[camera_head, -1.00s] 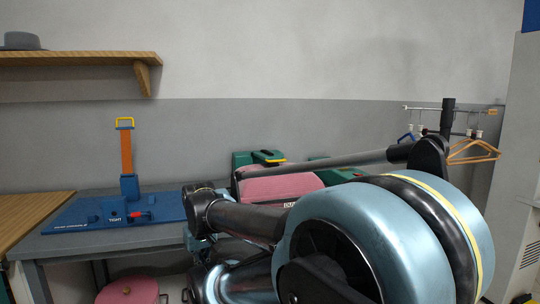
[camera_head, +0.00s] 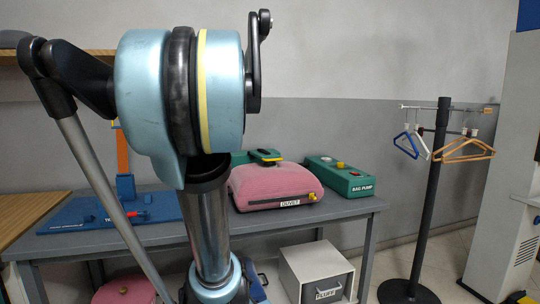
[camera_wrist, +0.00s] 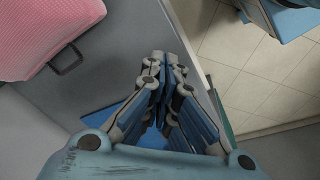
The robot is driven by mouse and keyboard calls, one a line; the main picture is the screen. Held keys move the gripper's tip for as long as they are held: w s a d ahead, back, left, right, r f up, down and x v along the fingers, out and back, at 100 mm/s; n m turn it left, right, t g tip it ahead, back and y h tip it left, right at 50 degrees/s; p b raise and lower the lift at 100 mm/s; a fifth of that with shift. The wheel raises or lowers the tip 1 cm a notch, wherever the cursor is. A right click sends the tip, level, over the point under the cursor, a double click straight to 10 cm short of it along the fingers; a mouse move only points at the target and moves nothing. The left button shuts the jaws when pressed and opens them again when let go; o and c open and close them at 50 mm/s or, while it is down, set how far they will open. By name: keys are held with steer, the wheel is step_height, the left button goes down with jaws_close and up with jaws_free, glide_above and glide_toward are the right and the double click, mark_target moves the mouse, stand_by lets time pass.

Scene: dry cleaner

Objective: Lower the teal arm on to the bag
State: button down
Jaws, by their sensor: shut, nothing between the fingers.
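The pink bag (camera_head: 275,186), labelled DUVET, lies on the grey table. In the wrist view the bag (camera_wrist: 42,32) is at the upper left. The teal BAG PUMP box (camera_head: 340,177) stands to the right of the bag. My gripper (camera_wrist: 165,58) is shut and empty, to the right of the bag in the wrist view and apart from it. My arm hides the gripper in the head view.
The grey table (camera_head: 340,209) has a blue fixture with an orange upright (camera_head: 122,152) at its left. A FLUFF drawer box (camera_head: 313,270) is below the table. A coat stand (camera_head: 425,210) with hangers stands to the right. Tiled floor (camera_wrist: 250,60) shows beside the table.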

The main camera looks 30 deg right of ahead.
steer(key=w+d+r+n, duration=0.3)
steer(key=d+r, duration=0.3)
steer(key=d, duration=0.4)
steer(key=w+d+r+n, duration=0.3)
steer(key=d+r, duration=0.3)
steer(key=d, duration=0.3)
steer(key=w+d+r+n, duration=0.3)
steer(key=d+r, duration=0.3)
steer(key=d, duration=0.4)
glide_above(271, 169)
steer(key=shift+g, duration=0.3)
step_height(271, 169, down, 14)
steer(key=shift+s+r, duration=0.1)
steer(key=shift+s, duration=0.05)
steer(key=shift+s+a+f+t, duration=0.1)
steer(key=shift+f+t, duration=0.15)
steer(key=shift+f, duration=0.4)
steer(key=shift+s+d+f+t, duration=0.1)
steer(key=shift+s+f+t, duration=0.1)
steer(key=shift+f, duration=0.45)
steer(key=shift+s+a+f+t, duration=0.1)
steer(key=shift+f+t, duration=0.15)
steer(key=shift+f, duration=0.4)
steer(key=shift+r, duration=0.1)
